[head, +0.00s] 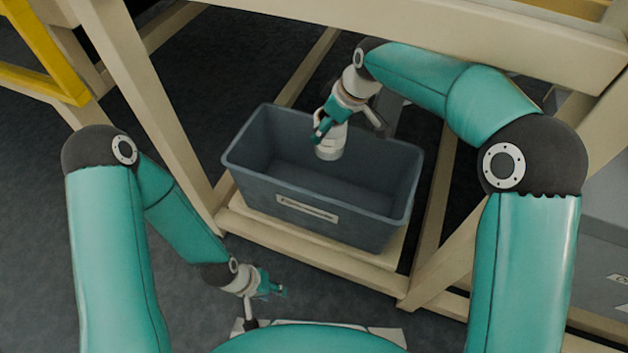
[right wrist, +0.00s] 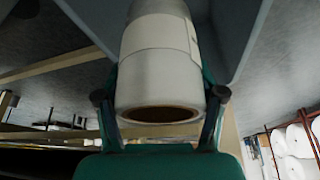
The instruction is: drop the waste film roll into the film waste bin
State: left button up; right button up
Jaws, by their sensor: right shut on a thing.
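The film waste bin (head: 307,207) is an open grey-blue rectangular box with a label on its front, in the middle of the head view. My right gripper (head: 328,130) is over the bin's opening and shut on the waste film roll (head: 328,149), a small white roll. In the right wrist view the roll (right wrist: 155,72) sits between the teal fingers, its brown hollow core end facing the camera. The roll appears to be at or just inside the bin's mouth; its exact height is unclear. My left gripper (head: 275,287) is low in front of the bin, away from it, its jaws too small to read.
The bin stands on a beige wooden frame (head: 310,250) with posts on both sides and a thick beam (head: 400,30) above. A yellow frame (head: 45,55) is at the upper left. Several white rolls (right wrist: 298,140) are stacked at the right in the right wrist view.

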notch_tip(320, 180, down, 6)
jog(key=b, duration=0.5)
jog(key=shift+d+r, duration=0.15)
jog(key=o, duration=1.6)
jog(key=shift+o, duration=0.2)
